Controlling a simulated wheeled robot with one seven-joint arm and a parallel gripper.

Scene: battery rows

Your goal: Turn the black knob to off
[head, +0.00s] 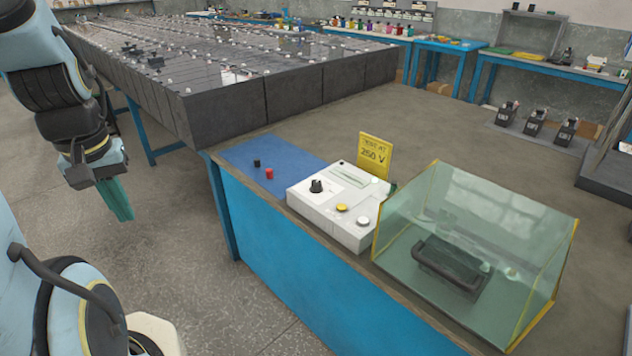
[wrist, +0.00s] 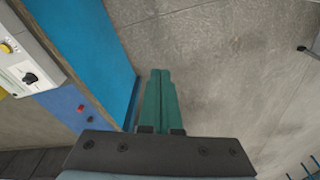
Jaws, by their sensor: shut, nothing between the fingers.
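The black knob (head: 316,186) stands on the top face of a white control box (head: 330,222) on the bench. The knob also shows in the wrist view (wrist: 30,78), at the left edge on the white box (wrist: 22,60). I cannot read its setting. My gripper (head: 124,214) hangs at the left in the head view, over the floor, well apart from the box. In the wrist view its green fingers (wrist: 161,72) are together with nothing between them.
A yellow "250 V" sign (head: 374,156) stands behind the box. A clear case (head: 470,250) with a black handled item is close on its right. Red (head: 269,173) and black (head: 257,162) terminals sit on a blue mat. Rows of batteries (head: 230,110) lie behind. Floor at left is open.

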